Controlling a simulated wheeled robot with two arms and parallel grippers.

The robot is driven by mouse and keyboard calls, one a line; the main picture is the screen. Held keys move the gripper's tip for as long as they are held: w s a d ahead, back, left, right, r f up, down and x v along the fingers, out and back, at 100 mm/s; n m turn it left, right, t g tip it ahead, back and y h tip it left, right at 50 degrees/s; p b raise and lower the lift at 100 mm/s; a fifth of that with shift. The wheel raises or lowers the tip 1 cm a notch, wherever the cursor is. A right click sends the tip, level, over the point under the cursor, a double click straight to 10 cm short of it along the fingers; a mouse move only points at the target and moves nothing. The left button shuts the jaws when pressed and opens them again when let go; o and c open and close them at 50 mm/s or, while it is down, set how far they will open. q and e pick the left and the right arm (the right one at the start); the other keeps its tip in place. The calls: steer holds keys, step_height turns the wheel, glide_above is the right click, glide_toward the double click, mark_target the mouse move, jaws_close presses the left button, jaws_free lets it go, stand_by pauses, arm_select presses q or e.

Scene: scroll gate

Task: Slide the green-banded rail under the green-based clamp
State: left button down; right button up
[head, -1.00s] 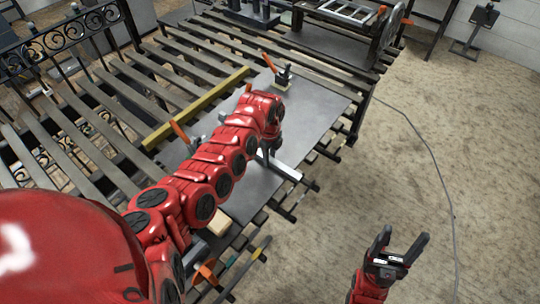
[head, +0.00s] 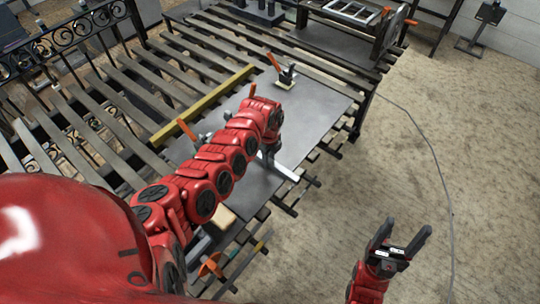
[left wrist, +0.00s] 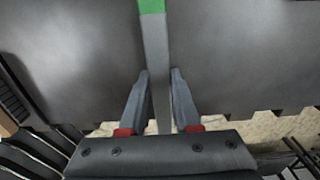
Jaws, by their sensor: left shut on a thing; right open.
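My left gripper (left wrist: 160,100) is shut on a grey metal rail (left wrist: 155,50) that has a green band (left wrist: 152,6) at its far end in the left wrist view. In the head view the rail (head: 284,173) sticks out past my left arm over the grey table plate; the rest of it is hidden. A clamp with an orange handle (head: 286,76) and a pale base stands at the plate's far edge. Other orange handles show behind my arm (head: 187,130); their bases are hidden, so I cannot tell which is green. My right gripper (head: 402,240) is open and empty, off the table.
The grey plate (head: 315,110) lies on a slatted table, mostly bare right of my arm. A yellow bar (head: 200,106) runs along its left edge. A pale block (head: 225,214) sits near the front. A dark frame stands at the back; floor is open to the right.

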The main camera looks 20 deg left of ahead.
mark_target(248, 186)
arm_select(q)
steer(key=shift+s+a+r+p, duration=0.1)
steer(key=shift+s+a+p, duration=0.15)
steer(key=shift+s+p, duration=0.95)
steer(key=shift+s+a+p, duration=0.25)
steer(key=shift+s+p, duration=0.2)
steer(key=shift+p, duration=1.45)
steer(key=shift+s+a+f, duration=0.15)
steer(key=shift+s+f, duration=0.05)
steer(key=shift+s, duration=0.2)
steer(key=shift+s+a, duration=0.25)
steer(key=shift+s, duration=0.75)
steer(key=shift+s+a+r, duration=0.1)
steer(key=shift+s+a, duration=0.25)
steer(key=shift+s, duration=0.3)
steer(key=shift+s+a, duration=0.3)
steer(key=shift+s, duration=0.35)
steer(key=shift+s+d, duration=0.15)
steer(key=shift+s, duration=0.35)
steer(key=shift+s+a, duration=0.6)
steer(key=shift+s, duration=0.15)
